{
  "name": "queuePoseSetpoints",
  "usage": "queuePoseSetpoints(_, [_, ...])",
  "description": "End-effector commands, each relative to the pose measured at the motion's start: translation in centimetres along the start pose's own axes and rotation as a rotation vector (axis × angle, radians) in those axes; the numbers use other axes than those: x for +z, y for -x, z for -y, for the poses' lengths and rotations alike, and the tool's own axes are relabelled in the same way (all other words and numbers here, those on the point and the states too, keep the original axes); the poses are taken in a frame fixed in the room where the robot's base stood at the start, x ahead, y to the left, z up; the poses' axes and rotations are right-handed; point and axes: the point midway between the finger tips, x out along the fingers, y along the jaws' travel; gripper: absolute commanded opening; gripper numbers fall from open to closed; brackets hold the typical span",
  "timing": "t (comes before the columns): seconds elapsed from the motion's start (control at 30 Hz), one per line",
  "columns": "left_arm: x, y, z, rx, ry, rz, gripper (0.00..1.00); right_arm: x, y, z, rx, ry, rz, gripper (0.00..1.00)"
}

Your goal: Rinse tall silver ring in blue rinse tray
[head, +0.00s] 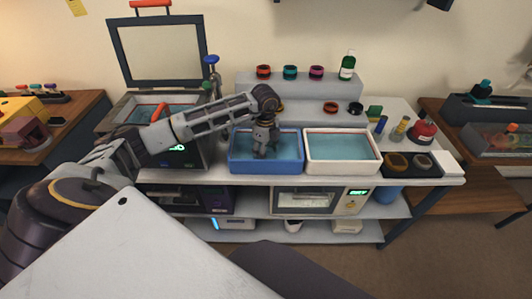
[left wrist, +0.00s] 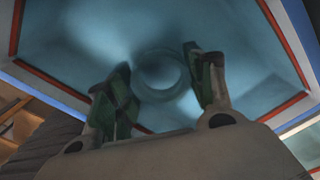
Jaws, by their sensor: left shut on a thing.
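The blue rinse tray (head: 266,167) stands on the white bench, filled with bluish liquid. My left gripper (head: 261,153) points down into this tray, with its fingers low at the liquid. In the left wrist view the two green-padded fingers (left wrist: 164,90) are closed around the tall silver ring (left wrist: 163,72), which looks blue-tinted and blurred. The tray's inside (left wrist: 80,38) with its orange line fills the background there. The ring is hidden by the gripper in the head view, and I cannot tell how deep it sits. My right gripper is not in view.
A white tray (head: 342,167) of liquid stands just right of the blue one. An open-lidded machine (head: 157,40) stands to the left. Behind is a raised shelf (head: 300,85) with coloured rings and a green bottle (head: 347,66). A dark tray (head: 411,171) with rings lies at right.

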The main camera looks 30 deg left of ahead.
Motion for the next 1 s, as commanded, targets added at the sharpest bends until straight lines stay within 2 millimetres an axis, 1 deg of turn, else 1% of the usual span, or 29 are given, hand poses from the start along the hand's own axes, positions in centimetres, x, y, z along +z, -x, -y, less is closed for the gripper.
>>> queuePoseSetpoints(0.33, [0.0,-0.5,0.0,0.000,0.000,0.000,0.30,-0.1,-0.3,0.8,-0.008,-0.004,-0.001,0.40])
queuePoseSetpoints(0.57, [0.0,-1.1,0.0,0.000,0.000,0.001,0.30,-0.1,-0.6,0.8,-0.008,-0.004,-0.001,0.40])
queuePoseSetpoints(0.87, [0.0,-1.1,0.0,0.000,0.000,0.000,0.30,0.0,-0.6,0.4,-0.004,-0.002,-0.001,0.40])
queuePoseSetpoints(1.0, [0.0,-1.1,0.0,0.000,0.000,0.000,0.30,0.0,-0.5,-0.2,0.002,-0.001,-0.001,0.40])
